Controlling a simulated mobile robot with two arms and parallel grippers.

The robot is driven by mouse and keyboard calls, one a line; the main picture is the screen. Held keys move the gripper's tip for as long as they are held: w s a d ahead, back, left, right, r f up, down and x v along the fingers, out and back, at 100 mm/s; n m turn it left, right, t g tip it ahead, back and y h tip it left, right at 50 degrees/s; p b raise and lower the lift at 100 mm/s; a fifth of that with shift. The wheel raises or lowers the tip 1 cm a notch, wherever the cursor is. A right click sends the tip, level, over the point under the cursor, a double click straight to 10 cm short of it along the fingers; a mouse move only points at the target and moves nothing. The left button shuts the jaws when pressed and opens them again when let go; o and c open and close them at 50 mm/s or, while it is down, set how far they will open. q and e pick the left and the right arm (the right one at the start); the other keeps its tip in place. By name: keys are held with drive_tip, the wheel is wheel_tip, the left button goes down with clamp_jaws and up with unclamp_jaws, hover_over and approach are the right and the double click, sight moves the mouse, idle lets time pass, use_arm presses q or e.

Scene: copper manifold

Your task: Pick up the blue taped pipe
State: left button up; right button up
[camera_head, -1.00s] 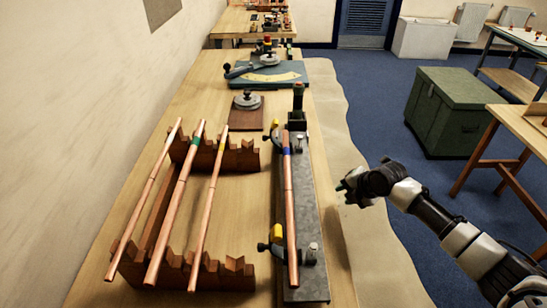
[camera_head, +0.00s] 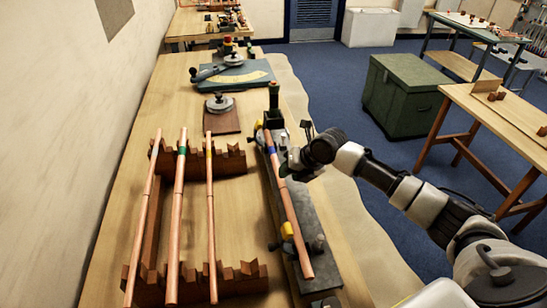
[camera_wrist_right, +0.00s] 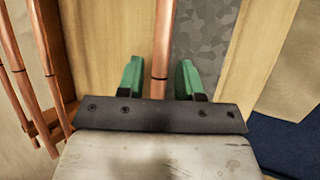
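The blue taped pipe (camera_head: 289,205) is a copper rod with a blue band near its far end. It lies lengthwise along a grey metal fixture (camera_head: 323,248) on the bench. My right gripper (camera_head: 289,164) is at the pipe's far part, close to the blue band, coming in from the right. In the right wrist view, its two green fingers (camera_wrist_right: 160,78) are open, one on each side of the pipe (camera_wrist_right: 163,42), with gaps on both sides. I cannot tell how far down around the pipe they reach. My left gripper is not in view.
A wooden notched rack (camera_head: 230,163) to the left holds several copper pipes, one with a green band (camera_head: 177,220) and one with a yellow band (camera_head: 210,220). Yellow-marked clamps (camera_head: 286,231) stand along the fixture. A dark green crate (camera_head: 402,97) stands on the floor.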

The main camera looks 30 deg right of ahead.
drive_tip(key=p+x, duration=0.1)
drive_tip(key=x, duration=0.3)
drive_tip(key=shift+f, duration=0.15)
drive_tip(key=shift+s+d, duration=0.1)
clamp_jaws()
